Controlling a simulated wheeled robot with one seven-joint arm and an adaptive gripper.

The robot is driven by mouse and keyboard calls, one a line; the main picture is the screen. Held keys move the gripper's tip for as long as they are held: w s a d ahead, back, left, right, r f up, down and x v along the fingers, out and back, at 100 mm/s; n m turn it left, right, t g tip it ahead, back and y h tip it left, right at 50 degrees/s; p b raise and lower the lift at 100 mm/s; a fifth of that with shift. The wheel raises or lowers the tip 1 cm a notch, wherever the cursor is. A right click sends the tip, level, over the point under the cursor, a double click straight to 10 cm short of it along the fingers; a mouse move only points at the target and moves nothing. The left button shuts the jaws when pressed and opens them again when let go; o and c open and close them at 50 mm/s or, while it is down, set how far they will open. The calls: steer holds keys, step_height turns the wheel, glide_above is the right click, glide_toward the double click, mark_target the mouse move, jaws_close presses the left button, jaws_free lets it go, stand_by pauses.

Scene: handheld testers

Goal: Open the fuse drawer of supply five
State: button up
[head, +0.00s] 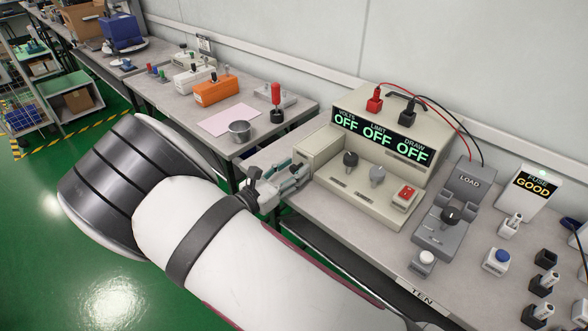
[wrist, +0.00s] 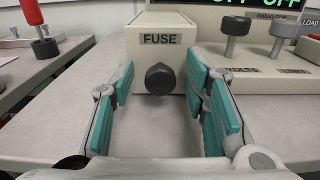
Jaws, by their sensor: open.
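A cream power supply (head: 385,130) stands on the bench, its display reading OFF three times under VOLTS, LIMIT and DRAW. In the wrist view, a cream box front labelled FUSE (wrist: 160,39) faces me, with a round black knob (wrist: 160,79) below the label. The box front looks closed. My gripper (wrist: 160,98) is open, with teal pads on the left and right of the knob and visible gaps on both sides. Whether the fingertips reach past the knob I cannot tell. In the head view my gripper (head: 292,178) is at the supply's left end, where the knob is hidden.
The bench edge carries a label TEN (head: 416,288). A grey LOAD unit (head: 470,180) and a FUSE GOOD sign (head: 530,188) stand right of the supply. Another bench (head: 270,143) with a metal cup (head: 240,131) is at left, across a gap.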

steer(key=shift+w+d, duration=0.3)
steer(key=shift+c, duration=0.2)
jaws_close()
steer(key=shift+s+a, duration=0.1)
